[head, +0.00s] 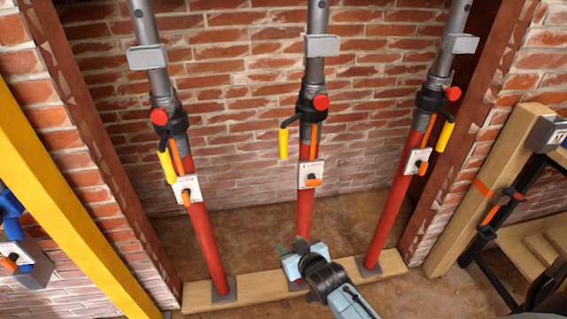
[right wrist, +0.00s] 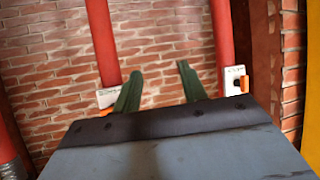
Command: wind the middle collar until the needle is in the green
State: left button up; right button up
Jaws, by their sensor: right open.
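The middle prop (head: 304,209) is a red tube with a grey upper tube. A white plate (head: 311,175) with an orange lever sits below. No needle or green band is readable. My right gripper (head: 300,246) is in front of the middle prop's foot, well below the collar. In the right wrist view its green fingers (right wrist: 158,85) are apart with nothing between them. My left gripper is not in view.
Similar props stand left (head: 207,240) and right (head: 392,215), with their own collars and yellow handles. All stand on a wooden sill (head: 258,284) before a brick wall. A yellow beam (head: 60,205) slants at the left; a wooden post (head: 480,195) stands at the right.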

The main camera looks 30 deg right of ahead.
jog(key=w+d+r+m+t+h+b, duration=0.1)
jog(key=w+r+t, duration=0.1)
jog(key=r, duration=0.4)
jog(key=w+d+r+t+b, duration=0.1)
jog(key=w+r, duration=0.1)
jog(key=r, duration=0.4)
jog(key=t+h+b, duration=0.1)
jog(key=t, duration=0.2)
send_near(285, 145)
jog(key=shift+m, duration=0.4)
jog(key=w, duration=0.3)
jog(key=w+d+b, duration=0.1)
jog(key=w, duration=0.2)
jog(key=w+b, duration=0.1)
jog(key=w, duration=0.2)
jog(key=shift+w+d+r, duration=0.15)
jog(key=shift+w+r, duration=0.05)
jog(key=shift+w, duration=0.2)
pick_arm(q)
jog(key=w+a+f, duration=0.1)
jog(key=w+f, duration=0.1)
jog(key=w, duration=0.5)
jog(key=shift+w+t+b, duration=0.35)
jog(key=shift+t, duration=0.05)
pick_arm(e)
jog(key=shift+w+d, duration=0.15)
jog(key=shift+w, duration=0.5)
grip_shut()
